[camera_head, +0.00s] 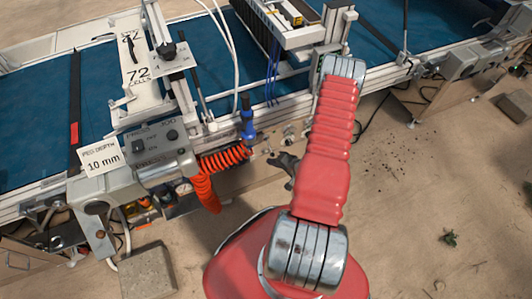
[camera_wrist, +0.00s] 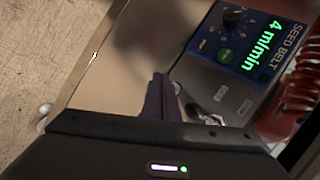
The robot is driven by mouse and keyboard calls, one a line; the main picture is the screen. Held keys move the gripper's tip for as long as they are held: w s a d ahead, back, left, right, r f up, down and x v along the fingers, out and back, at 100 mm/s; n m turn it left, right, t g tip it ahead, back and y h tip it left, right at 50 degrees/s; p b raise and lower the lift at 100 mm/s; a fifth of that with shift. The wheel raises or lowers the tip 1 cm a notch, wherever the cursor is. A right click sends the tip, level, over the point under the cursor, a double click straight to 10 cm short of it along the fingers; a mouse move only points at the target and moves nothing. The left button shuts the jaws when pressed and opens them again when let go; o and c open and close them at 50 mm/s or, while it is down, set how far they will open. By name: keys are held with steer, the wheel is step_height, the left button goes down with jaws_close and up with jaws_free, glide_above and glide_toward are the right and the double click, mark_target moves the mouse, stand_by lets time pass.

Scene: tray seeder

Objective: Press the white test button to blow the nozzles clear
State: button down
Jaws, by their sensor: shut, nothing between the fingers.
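I cannot make out the white test button in either view. My gripper (camera_wrist: 160,92) shows in the wrist view with its dark fingers shut together and empty. Its tips are blurred against a pale grey metal surface. A blue seed belt panel (camera_wrist: 250,45) with a black knob (camera_wrist: 231,19) and a green "4 m/min" readout is to the right of the fingers. In the head view I cannot pick out the gripper with certainty; my red arm reaches up toward the machine.
A grey control box (camera_head: 155,148) with black knobs stands at the left, beside a "10 mm" card (camera_head: 102,158). An orange coiled hose (camera_head: 222,160) hangs next to it, and a coil also shows in the wrist view (camera_wrist: 300,85).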

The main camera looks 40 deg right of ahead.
mark_target(265, 152)
steer(key=shift+w+d, duration=0.25)
steer(key=shift+w, duration=0.55)
steer(key=shift+w, duration=0.2)
stand_by(1.4)
steer(key=shift+w+d, duration=0.1)
steer(key=shift+w, duration=0.1)
